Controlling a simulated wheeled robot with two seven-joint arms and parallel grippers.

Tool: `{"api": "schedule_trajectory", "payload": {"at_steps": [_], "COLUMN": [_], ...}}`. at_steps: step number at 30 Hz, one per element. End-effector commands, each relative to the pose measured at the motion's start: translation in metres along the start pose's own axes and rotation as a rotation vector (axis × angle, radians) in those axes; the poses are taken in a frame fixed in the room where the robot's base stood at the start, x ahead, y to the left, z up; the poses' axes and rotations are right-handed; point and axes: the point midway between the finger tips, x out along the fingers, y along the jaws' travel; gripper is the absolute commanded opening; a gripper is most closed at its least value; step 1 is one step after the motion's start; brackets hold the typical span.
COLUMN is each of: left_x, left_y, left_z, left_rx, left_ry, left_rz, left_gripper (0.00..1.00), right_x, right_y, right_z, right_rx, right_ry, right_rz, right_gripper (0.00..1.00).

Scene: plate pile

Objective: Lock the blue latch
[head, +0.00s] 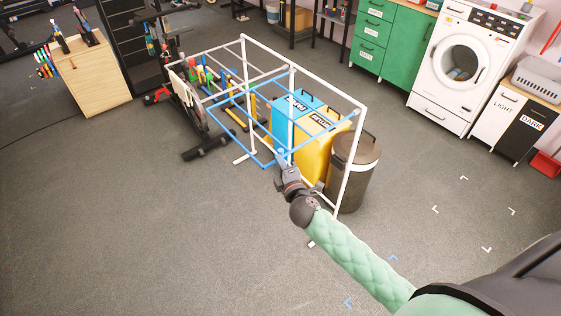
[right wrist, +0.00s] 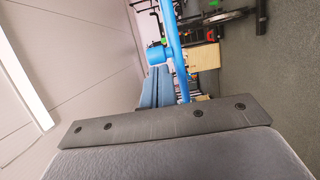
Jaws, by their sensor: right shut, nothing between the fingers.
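A blue tubular frame (head: 240,157) is attached to a white tubular frame (head: 361,150) in the middle of the head view. I cannot single out a separate latch there. In the right wrist view a blue bar (right wrist: 171,35) runs down from the top, with a short blue cylindrical piece (right wrist: 158,56) on its left side. My right gripper (head: 282,158) is at the near lower part of the blue frame, shut and empty. Its fingertips (right wrist: 159,72) are just below the blue piece in the wrist view; I cannot tell whether they touch. My left gripper is not in view.
A blue bin (head: 283,115), a yellow bin (head: 312,155) and a dark round bin (head: 357,165) stand within or beside the frame. An exercise bike (head: 185,100) is behind left. A washing machine (head: 461,68) is at right. The floor at left is clear.

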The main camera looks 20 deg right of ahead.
Motion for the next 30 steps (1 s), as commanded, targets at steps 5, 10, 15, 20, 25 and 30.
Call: {"api": "schedule_trajectory", "payload": {"at_steps": [5,10,15,20,25,30], "left_x": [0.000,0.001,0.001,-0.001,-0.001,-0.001], "left_y": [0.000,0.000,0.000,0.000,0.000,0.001], "left_z": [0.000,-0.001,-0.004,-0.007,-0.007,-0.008], "left_rx": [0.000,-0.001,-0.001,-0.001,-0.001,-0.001], "left_ry": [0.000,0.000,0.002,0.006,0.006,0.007], "left_rz": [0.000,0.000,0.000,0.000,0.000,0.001], "left_gripper": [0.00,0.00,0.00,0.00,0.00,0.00], "right_x": [0.000,0.004,0.011,0.012,0.012,0.013], "right_y": [0.000,0.000,0.001,0.001,0.002,0.002], "right_z": [0.000,0.013,0.034,0.034,0.034,0.034], "right_rx": [0.000,-0.002,-0.001,-0.001,-0.001,0.000], "right_ry": [0.000,0.000,0.000,0.000,0.000,0.001], "right_rz": [0.000,0.000,0.000,0.001,0.001,0.001], "right_gripper": [0.00,0.00,0.00,0.00,0.00,0.00]}}
